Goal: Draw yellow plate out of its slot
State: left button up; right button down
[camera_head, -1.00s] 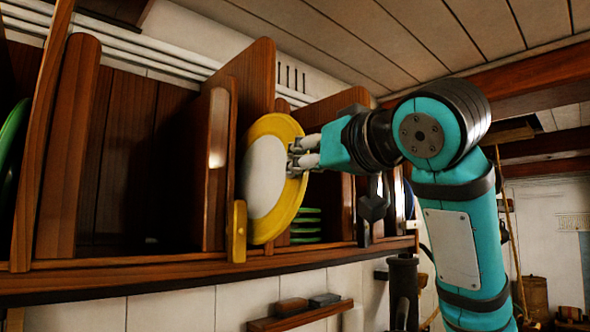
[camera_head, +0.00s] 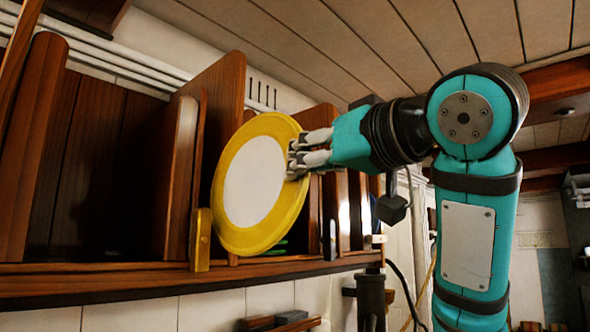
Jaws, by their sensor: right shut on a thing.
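The yellow plate (camera_head: 230,220) has a broad yellow rim and a white centre. It stands on edge, tilted, with its face towards me, in front of the wooden rack's (camera_head: 185,190) upright dividers. Its lower edge overlaps the shelf lip in the picture; I cannot tell whether it touches it. My right gripper (camera_head: 297,160) is shut on the plate's right rim. The plate covers most of the slot behind it. My left gripper is not in view.
A yellow post (camera_head: 200,240) stands on the shelf lip just left of the plate, and a dark post (camera_head: 330,240) to its right. Green plates (camera_head: 280,246) show partly behind the yellow plate. A small wooden ledge (camera_head: 300,325) is below. The ceiling (camera_head: 290,45) slopes overhead.

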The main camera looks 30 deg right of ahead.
jog(key=shift+s+d+b, duration=0.25)
jog(key=shift+s+d, duration=0.1)
jog(key=shift+s, duration=0.6)
jog(key=shift+s+d+b, duration=0.2)
jog(key=shift+s+d, duration=0.1)
jog(key=shift+s, duration=0.6)
jog(key=shift+s+d+b, duration=0.25)
jog(key=shift+s+d, duration=0.1)
jog(key=shift+s, duration=0.6)
